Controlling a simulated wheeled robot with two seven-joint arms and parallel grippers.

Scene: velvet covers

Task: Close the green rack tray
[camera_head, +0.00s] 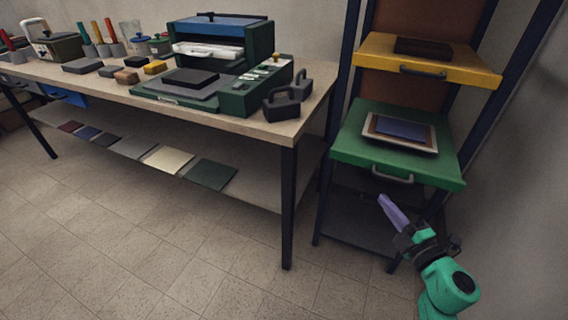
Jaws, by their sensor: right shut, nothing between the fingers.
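The green rack tray (347,150) sticks out of the dark-framed rack at the right. A grey handle (392,176) is on its front edge. A framed panel with a blue middle (401,129) lies on the tray. My right gripper (384,200) has purple fingers, shut with nothing between them. In the picture it is just below the tray's front edge and handle, apart from the handle. My left gripper is not in view.
A yellow tray (375,52) with a dark block also sticks out above the green one. A workbench (225,122) with a green press (236,92) stands to the left. Grey weights (281,104) sit near its right edge. The tiled floor in front is clear.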

